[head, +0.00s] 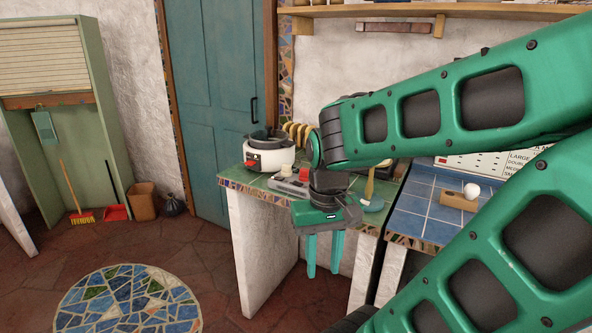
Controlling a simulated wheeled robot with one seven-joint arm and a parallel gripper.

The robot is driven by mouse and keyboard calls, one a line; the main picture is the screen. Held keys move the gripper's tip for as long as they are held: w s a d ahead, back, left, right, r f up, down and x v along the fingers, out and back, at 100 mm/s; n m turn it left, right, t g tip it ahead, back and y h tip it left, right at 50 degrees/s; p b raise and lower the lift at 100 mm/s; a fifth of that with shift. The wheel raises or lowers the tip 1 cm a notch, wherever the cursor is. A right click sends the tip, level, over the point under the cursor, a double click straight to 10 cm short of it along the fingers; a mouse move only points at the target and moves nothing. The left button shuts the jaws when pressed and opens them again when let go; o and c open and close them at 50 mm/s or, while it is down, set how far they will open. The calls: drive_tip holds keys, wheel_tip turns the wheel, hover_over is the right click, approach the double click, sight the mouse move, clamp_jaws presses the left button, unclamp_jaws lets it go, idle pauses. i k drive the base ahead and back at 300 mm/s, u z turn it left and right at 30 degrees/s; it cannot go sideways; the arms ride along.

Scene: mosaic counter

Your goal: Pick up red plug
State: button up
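A small red piece (304,174), which looks like the red plug, sits on a grey block on the green counter (232,180). It is close behind my wrist, and its lower part is hard to make out. My gripper (324,272) points down in front of the counter's front edge, with its fingertips lower than the counter top in the picture. Its two green fingers are apart with nothing between them. It is apart from the red piece, lower and to the right of it in the picture.
A white cooker (268,156) with a dark top stands behind the grey block (288,184). A white knob-like piece (287,169) is beside the red piece. A blue-tiled counter (420,208) at right holds a wooden block (458,201). Floor at left is open around a round mosaic (127,302).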

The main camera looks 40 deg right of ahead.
sight(303, 171)
drive_tip(key=z, duration=0.35)
drive_tip(key=i, duration=0.85)
drive_tip(key=z, duration=0.45)
